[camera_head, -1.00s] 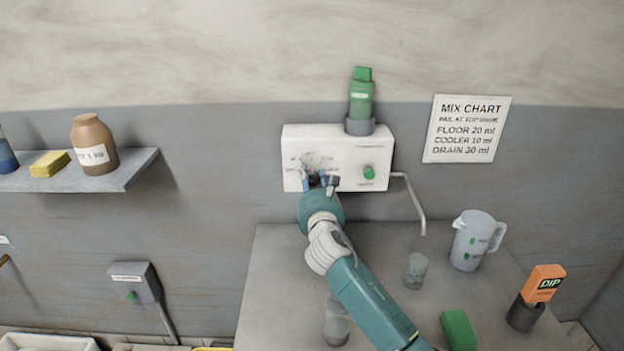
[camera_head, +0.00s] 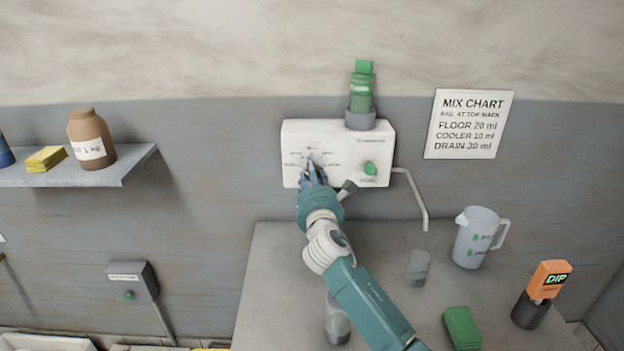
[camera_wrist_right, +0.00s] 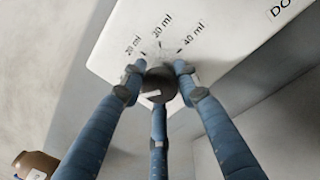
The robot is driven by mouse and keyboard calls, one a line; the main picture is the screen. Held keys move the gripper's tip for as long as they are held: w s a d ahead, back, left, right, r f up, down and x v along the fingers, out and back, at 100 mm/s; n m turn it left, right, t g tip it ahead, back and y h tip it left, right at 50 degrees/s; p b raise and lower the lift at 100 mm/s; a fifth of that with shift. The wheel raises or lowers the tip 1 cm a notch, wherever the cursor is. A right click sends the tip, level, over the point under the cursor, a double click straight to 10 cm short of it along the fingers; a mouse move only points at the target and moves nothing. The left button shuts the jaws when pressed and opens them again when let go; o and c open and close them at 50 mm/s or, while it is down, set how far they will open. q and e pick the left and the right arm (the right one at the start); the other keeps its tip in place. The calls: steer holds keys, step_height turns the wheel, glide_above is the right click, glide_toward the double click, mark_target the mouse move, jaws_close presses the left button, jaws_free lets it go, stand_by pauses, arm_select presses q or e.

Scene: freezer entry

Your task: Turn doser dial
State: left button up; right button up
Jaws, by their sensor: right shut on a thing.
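The doser (camera_head: 338,135) is a white box on the wall with a green bottle (camera_head: 361,92) upside down in its top and a green button (camera_head: 370,168) at its right. Its dial is a dark round knob, seen in the right wrist view (camera_wrist_right: 160,84), with 20, 30 and 40 ml marks around its far side. My right gripper (camera_head: 313,174) reaches up to the doser's front. Its blue fingers are closed around the dial, as the right wrist view (camera_wrist_right: 157,85) shows. The fingers hide part of the dial, and I cannot read its exact setting. My left gripper is not in view.
A mix chart (camera_head: 469,124) hangs at the right. The grey table (camera_head: 275,280) below bears a clear jug (camera_head: 476,238), a small cup (camera_head: 419,267), another clear vessel (camera_head: 337,318) beside my arm, a green block (camera_head: 462,328) and an orange DIP item (camera_head: 548,281). A shelf (camera_head: 120,168) is at the left.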

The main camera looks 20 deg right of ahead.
steer(key=m+b, duration=0.4)
steer(key=m, duration=0.3)
steer(key=shift+f+h, duration=0.1)
steer(key=shift+h, duration=0.2)
steer(key=m+h+b, duration=0.1)
steer(key=m+b, duration=0.2)
steer(key=m, duration=0.2)
steer(key=shift+m, duration=0.4)
steer(key=o, duration=1.2)
steer(key=shift+s+d, duration=0.1)
steer(key=shift+c, duration=0.2)
steer(key=v, duration=1.2)
